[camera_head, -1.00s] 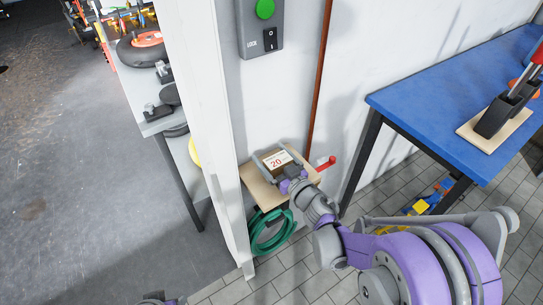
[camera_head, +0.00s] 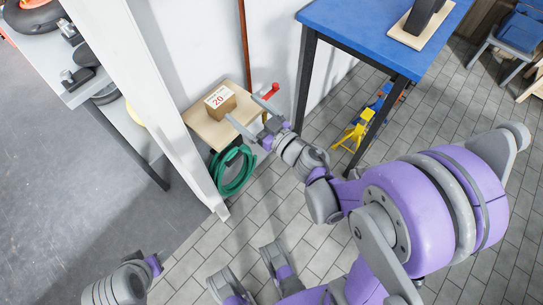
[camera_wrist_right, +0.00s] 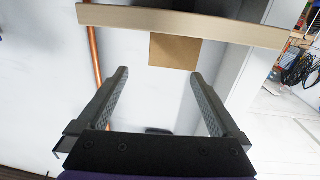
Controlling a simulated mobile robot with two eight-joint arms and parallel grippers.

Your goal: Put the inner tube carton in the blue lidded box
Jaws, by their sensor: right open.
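The inner tube carton (camera_head: 219,103) is a small brown box with a white label reading 20. It stands on a small wooden-topped table against the wall. My right gripper (camera_head: 242,108) is open and empty in front of it, fingers apart from it. In the right wrist view the carton (camera_wrist_right: 175,50) appears beyond the open fingers (camera_wrist_right: 161,73).
The small table's top (camera_head: 199,123) has a red handle (camera_head: 270,91) at its right and a green hose (camera_head: 233,172) below. A blue workbench (camera_head: 375,35) stands to the right, with a yellow stand (camera_head: 352,137) under it. A white post (camera_head: 150,95) is left. Tiled floor is open in front.

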